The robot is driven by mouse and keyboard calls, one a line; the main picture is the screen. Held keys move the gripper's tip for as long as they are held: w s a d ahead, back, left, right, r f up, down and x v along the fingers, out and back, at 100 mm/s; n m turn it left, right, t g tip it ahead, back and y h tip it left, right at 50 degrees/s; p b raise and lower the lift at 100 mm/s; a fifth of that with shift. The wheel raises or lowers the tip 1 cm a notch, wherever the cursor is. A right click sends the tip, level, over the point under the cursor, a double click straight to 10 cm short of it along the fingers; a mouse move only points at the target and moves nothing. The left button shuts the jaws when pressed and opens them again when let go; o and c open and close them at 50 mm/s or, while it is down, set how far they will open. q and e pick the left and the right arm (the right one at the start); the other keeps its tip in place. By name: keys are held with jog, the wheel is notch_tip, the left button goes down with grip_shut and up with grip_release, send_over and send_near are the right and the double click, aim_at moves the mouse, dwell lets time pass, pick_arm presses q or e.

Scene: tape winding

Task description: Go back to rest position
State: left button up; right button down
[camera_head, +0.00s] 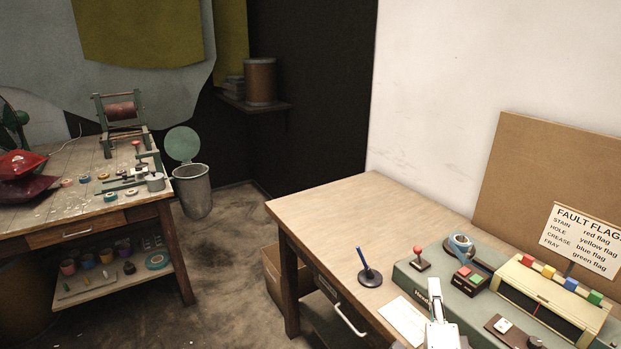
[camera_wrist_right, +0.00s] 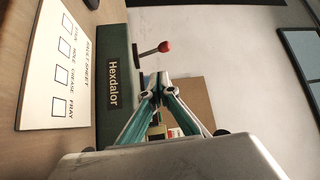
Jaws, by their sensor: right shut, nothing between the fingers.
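My right gripper (camera_head: 434,288) is white and reaches up from the bottom edge of the head view, over the near side of the right-hand workbench. In the right wrist view its fingers (camera_wrist_right: 160,88) meet at the tips, shut with nothing between them. A green machine base (camera_head: 405,272) marked Hexdalor lies just beyond it. A red-knobbed lever (camera_head: 419,255) stands on that base and also shows in the right wrist view (camera_wrist_right: 163,47). A white defect sheet (camera_head: 402,318) lies beside the gripper. My left gripper is not in view.
A pen in a round holder (camera_head: 369,275) stands left of the machine. A cream box (camera_head: 545,300) with coloured flags sits at right, before a fault-flags sign (camera_head: 584,240). The far left of the bench is bare. Another cluttered table (camera_head: 100,225) stands at left, across open floor.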

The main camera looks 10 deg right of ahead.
jog(key=s+a+n+y, duration=0.1)
jog(key=a+n+y, duration=0.1)
jog(key=a+n+t+y, duration=0.1)
jog(key=a+n, duration=0.2)
jog(key=s+a+f+n+t+y, duration=0.1)
jog(key=a+n+y, duration=0.1)
jog(key=n, duration=0.1)
jog(key=shift+s+a+f+y, duration=0.1)
jog(key=shift+s+a+y, duration=0.2)
jog(key=shift+a, duration=0.05)
jog(key=s+a+f+n+g+y, duration=0.3)
jog(key=s+a+f+n, duration=0.15)
jog(key=f+n, duration=0.2)
jog(key=s+a+f+n+g+y, duration=0.2)
jog(key=s+a+f+n+y, duration=0.15)
jog(key=a+f+n, duration=0.35)
jog(key=s+d+f+n+g+h, duration=0.2)
jog(key=s+f+n+g, duration=0.1)
jog(key=s+f, duration=0.5)
notch_tip(320, 180, down, 3)
jog(key=shift+s+d+g, duration=0.2)
jog(key=shift+d+g, duration=0.05)
jog(key=shift+g, duration=0.45)
